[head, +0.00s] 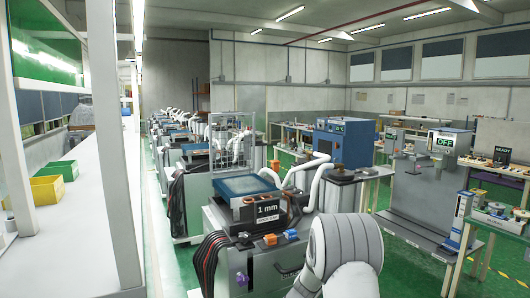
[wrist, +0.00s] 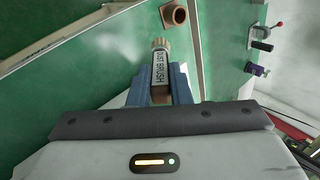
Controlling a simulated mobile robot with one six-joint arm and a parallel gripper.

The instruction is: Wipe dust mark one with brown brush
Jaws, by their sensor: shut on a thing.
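In the wrist view my gripper (wrist: 159,82) is shut on the brown brush (wrist: 158,66). The brush has a white label reading "DUST BRUSH", a brown part low between the blue fingers, and pale tan bristles pointing away from me. The bristles appear over a green surface, and I cannot tell whether they touch anything. My gripper does not show in the head view, where only my white arm is seen at the bottom. I cannot make out a dust mark in either view.
A sieve machine (head: 262,245) with a "1 mm" sign (head: 267,211) stands just ahead, with hoses beside it. Black cables hang at its left. Green floor shows on both sides.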

